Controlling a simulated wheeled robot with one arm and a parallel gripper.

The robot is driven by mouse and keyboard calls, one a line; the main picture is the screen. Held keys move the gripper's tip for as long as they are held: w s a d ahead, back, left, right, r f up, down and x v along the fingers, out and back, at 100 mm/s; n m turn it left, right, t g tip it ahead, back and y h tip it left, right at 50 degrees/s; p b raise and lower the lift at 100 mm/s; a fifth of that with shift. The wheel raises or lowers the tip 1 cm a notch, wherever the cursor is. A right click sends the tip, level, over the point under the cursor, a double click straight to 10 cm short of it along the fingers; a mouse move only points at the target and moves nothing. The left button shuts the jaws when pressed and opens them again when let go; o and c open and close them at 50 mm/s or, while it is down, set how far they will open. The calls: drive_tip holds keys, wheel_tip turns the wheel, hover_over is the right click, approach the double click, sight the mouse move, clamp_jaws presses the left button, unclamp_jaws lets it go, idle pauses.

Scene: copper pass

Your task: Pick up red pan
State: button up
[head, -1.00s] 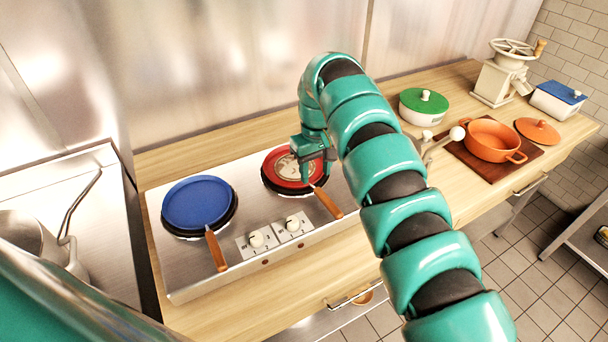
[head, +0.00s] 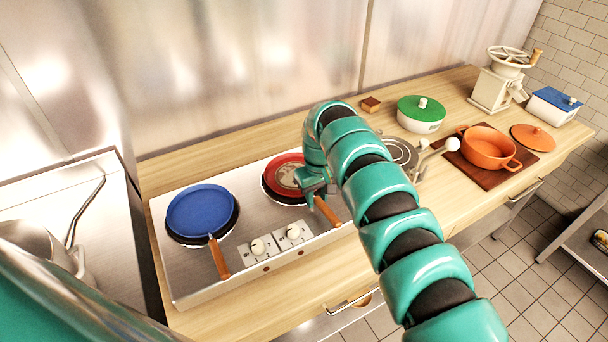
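The red pan (head: 279,168) sits on the right burner of the steel hob (head: 253,220). Its wooden handle (head: 327,211) points toward the front right. My gripper (head: 318,192) is at the inner end of that handle, pointing down, beside the pan's right rim. The arm hides part of the gripper and the fingertips are too small to tell whether they touch or close on the handle. A blue pan (head: 200,211) with a wooden handle sits on the left burner.
Two knobs (head: 275,240) are at the hob's front. To the right stand a green-lidded pot (head: 421,113), a grey round lid or pan (head: 400,152), an orange pot (head: 488,147) on a board, an orange lid (head: 533,138) and a grinder (head: 497,85).

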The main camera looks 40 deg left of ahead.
clamp_jaws()
drive_tip(key=shift+r, duration=0.2)
